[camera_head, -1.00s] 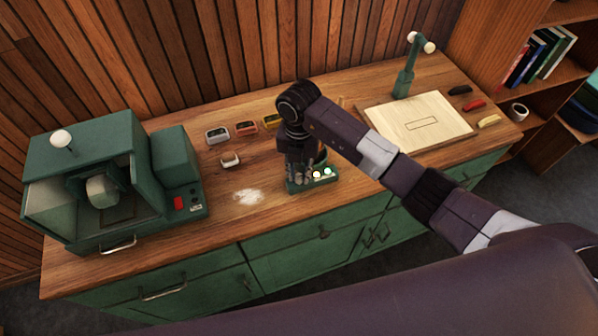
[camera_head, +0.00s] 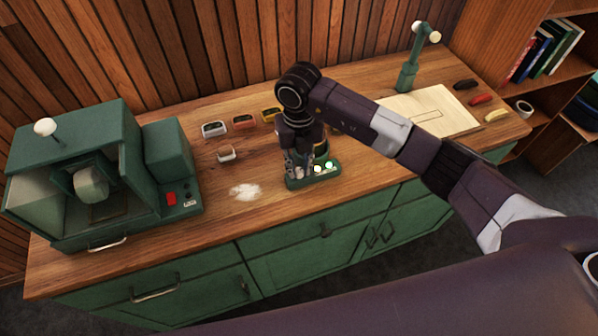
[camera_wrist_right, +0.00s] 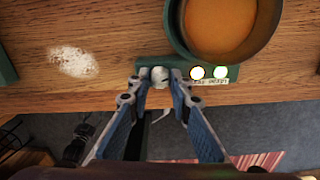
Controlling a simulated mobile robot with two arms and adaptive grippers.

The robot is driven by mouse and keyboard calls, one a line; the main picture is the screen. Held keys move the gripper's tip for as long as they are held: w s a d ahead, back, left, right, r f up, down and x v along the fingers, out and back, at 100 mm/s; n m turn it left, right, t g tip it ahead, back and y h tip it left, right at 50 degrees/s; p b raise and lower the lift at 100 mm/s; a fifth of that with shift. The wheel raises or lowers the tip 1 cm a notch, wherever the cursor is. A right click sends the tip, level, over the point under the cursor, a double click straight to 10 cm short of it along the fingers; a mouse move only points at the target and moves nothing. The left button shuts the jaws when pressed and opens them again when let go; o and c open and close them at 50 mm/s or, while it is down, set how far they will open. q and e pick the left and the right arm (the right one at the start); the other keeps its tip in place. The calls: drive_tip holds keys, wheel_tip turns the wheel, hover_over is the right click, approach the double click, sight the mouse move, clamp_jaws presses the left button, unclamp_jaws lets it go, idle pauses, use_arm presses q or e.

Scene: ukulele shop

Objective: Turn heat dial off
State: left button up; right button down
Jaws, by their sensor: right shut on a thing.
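The heat dial (camera_wrist_right: 160,76) is a small pale round knob on the front of a green heater base (camera_head: 330,177). Two lit round lights sit beside it, above a small label, in the right wrist view. A round pot (camera_wrist_right: 220,22) with orange contents stands on the base. My right gripper (camera_wrist_right: 155,82) has its fingertips on either side of the dial and is shut on it. In the head view the right gripper (camera_head: 300,170) reaches down to the base and hides the dial. My left gripper is not in view.
A green machine (camera_head: 150,150) with a red switch stands at the left. White powder (camera_head: 244,191) lies on the wooden bench left of the base. Small coloured boxes (camera_head: 243,122) sit behind it. A pale board (camera_head: 435,110) and a green lamp (camera_head: 409,70) are at the right.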

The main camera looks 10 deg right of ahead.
sight(299, 170)
drive_tip(key=n+b, duration=0.5)
drive_tip(key=b, duration=0.2)
drive_tip(key=n+b, duration=0.6)
drive_tip(key=b, duration=0.1)
drive_tip(key=shift+f+n, duration=0.2)
drive_tip(key=shift+n, duration=0.1)
drive_tip(key=shift+r+n+b, duration=0.2)
drive_tip(key=shift+n+b, duration=1.3)
drive_tip(key=shift+n, duration=0.1)
drive_tip(key=c, duration=1.7)
unclamp_jaws()
drive_tip(key=shift+c, duration=0.2)
wheel_tip(299, 170, up, 12)
